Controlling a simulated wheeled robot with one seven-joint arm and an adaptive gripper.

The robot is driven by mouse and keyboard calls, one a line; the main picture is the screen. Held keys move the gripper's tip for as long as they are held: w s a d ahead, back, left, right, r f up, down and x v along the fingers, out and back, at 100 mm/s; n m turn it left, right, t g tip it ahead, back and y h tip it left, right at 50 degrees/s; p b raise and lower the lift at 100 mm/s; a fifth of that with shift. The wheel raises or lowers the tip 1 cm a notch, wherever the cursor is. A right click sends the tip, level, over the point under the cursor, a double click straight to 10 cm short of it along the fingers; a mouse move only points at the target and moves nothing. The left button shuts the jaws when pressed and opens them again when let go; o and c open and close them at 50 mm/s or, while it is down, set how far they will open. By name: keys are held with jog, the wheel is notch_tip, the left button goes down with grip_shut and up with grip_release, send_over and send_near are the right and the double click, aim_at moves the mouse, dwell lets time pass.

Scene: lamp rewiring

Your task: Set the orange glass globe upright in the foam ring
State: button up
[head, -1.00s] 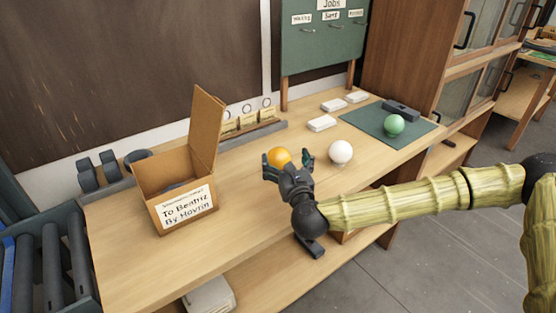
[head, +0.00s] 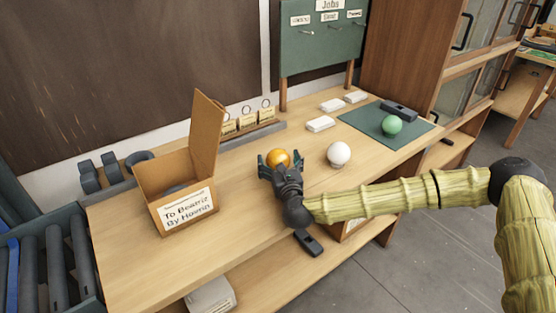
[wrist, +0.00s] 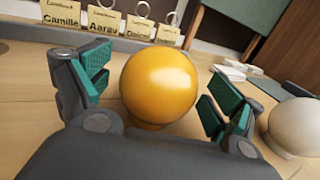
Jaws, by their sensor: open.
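The orange glass globe (head: 278,157) rests on the wooden bench; in the wrist view the globe (wrist: 158,84) sits between my open fingers, with clear gaps on both sides. A tan base or neck (wrist: 150,126) shows beneath it. My gripper (head: 277,164) is open around the globe, its green pads (wrist: 224,105) facing inward and not touching it. The open cardboard box (head: 185,209) stands to the left, its lid raised. A dark curved shape (head: 175,187) shows inside the box; I cannot tell if it is the foam ring.
A white globe (head: 339,154) stands close to the right of my gripper. The bench between box and globe is clear.

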jog(key=shift+w, duration=0.3)
jog(key=c, duration=1.1)
